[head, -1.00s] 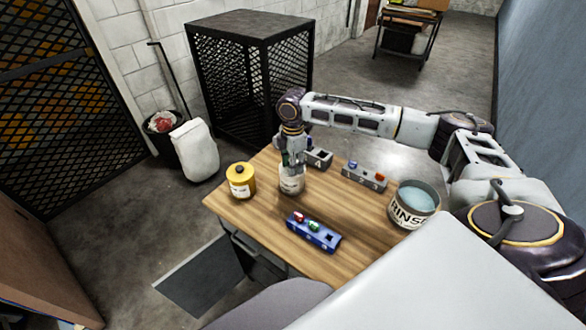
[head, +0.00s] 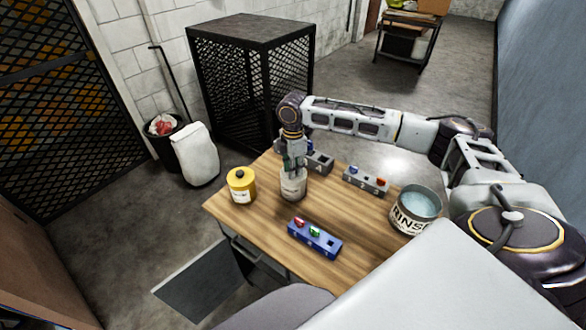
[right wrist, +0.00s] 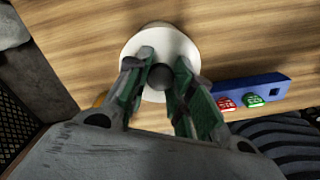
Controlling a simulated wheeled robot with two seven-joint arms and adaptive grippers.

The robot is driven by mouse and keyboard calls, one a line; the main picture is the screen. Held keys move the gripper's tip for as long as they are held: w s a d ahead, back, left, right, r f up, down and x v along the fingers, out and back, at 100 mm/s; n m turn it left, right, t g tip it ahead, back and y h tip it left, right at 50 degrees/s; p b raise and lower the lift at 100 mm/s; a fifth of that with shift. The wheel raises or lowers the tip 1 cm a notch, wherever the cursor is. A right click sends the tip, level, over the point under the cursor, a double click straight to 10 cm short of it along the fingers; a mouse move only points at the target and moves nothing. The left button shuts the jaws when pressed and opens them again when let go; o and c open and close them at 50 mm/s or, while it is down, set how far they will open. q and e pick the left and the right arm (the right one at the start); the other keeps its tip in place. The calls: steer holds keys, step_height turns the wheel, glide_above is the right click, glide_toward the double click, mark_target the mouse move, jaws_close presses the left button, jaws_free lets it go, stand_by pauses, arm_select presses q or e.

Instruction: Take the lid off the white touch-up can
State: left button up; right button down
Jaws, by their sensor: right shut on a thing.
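The white touch-up can (head: 293,189) stands upright on the wooden table near its left part, right of a yellow can. My right gripper (head: 292,163) is directly above it, pointing down. In the right wrist view the can's white lid (right wrist: 160,42) has a dark round knob (right wrist: 160,77). My right gripper's green-padded fingers (right wrist: 158,80) are shut on that knob from both sides. The lid looks seated on the can; I cannot see a gap. My left gripper is not in view.
A yellow can (head: 241,186) with a black knob stands at the left edge. A blue block (head: 314,238) with red and green pieces lies in front. Grey blocks (head: 365,180) sit behind. A rinse bucket (head: 415,209) stands at the right. The table middle (head: 345,212) is clear.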

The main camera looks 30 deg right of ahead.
step_height(320, 180, up, 9)
steer(key=shift+r, duration=0.2)
stand_by(0.3)
steer(key=shift+f, duration=0.1)
stand_by(0.4)
